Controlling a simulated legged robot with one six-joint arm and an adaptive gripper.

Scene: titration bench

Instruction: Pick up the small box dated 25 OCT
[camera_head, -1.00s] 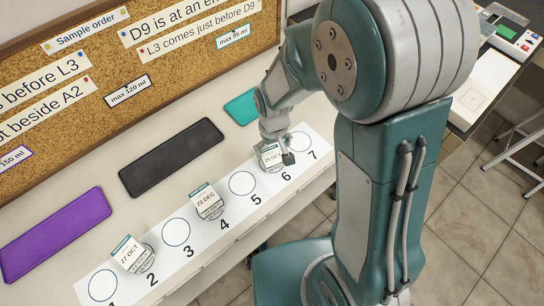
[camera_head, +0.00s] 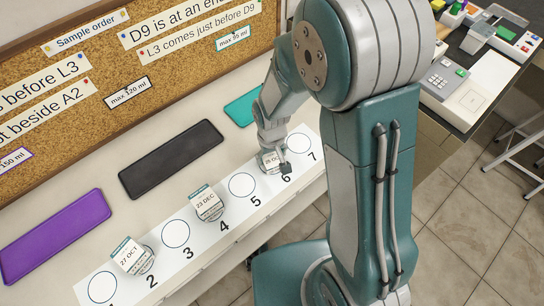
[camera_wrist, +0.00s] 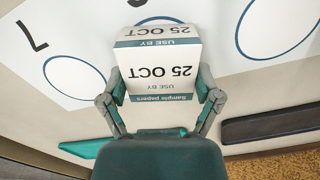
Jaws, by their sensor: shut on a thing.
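The small box dated 25 OCT (camera_wrist: 158,66) is white with teal bands and fills the middle of the wrist view, its print upside down there. My gripper (camera_wrist: 160,100) has one finger on each side of it and is shut on it. In the head view the box (camera_head: 270,158) is at circle 6 on the white numbered strip (camera_head: 218,226), partly hidden by my gripper (camera_head: 276,157). I cannot tell whether the box touches the strip. A curved rim shows behind the box in the wrist view.
A box dated 23 DEC (camera_head: 206,203) stands at circle 4 and one dated 27 OCT (camera_head: 131,257) at circle 2. Circles 1, 3, 5 and 7 are bare. Purple (camera_head: 56,236), black (camera_head: 171,158) and teal (camera_head: 243,106) mats lie behind, before a corkboard (camera_head: 60,130).

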